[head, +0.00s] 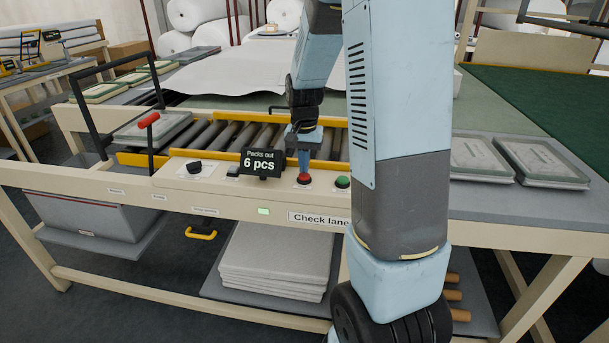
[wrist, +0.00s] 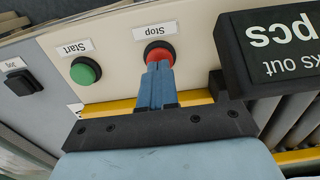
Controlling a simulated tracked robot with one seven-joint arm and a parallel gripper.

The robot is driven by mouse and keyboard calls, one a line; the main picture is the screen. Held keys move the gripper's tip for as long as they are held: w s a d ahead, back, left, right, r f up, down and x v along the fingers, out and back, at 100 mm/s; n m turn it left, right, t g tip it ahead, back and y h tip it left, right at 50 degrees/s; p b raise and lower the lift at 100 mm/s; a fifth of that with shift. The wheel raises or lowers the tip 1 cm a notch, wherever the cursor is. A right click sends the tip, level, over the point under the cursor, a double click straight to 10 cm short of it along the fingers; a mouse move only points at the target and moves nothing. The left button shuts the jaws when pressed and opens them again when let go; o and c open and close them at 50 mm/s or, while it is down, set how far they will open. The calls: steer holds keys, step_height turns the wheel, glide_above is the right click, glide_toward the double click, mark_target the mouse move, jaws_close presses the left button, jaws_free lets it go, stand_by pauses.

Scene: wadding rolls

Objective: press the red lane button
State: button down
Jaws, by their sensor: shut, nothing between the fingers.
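The red lane button (head: 304,179) sits on the cream control strip at the front of the roller lane. In the wrist view the red button (wrist: 160,52) is under a label reading "Stop", upside down there. My gripper (head: 304,172) points down at it, with its blue fingers (wrist: 157,66) together and empty. The fingertips overlap the lower part of the button in the wrist view. They are at or just above its top; I cannot tell whether they touch it. The fingers hide part of the button.
A green Start button (wrist: 86,71) is close beside the red one. A black display (head: 263,163) reading "Packs out 6 pcs" stands on the other side. A lever with a red grip (head: 148,121) rises farther left. Trays (head: 537,163) lie on the right.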

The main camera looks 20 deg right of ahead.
steer(key=shift+f, duration=0.8)
steer(key=shift+r, duration=1.05)
step_height(320, 180, up, 6)
stand_by(0.7)
stand_by(0.3)
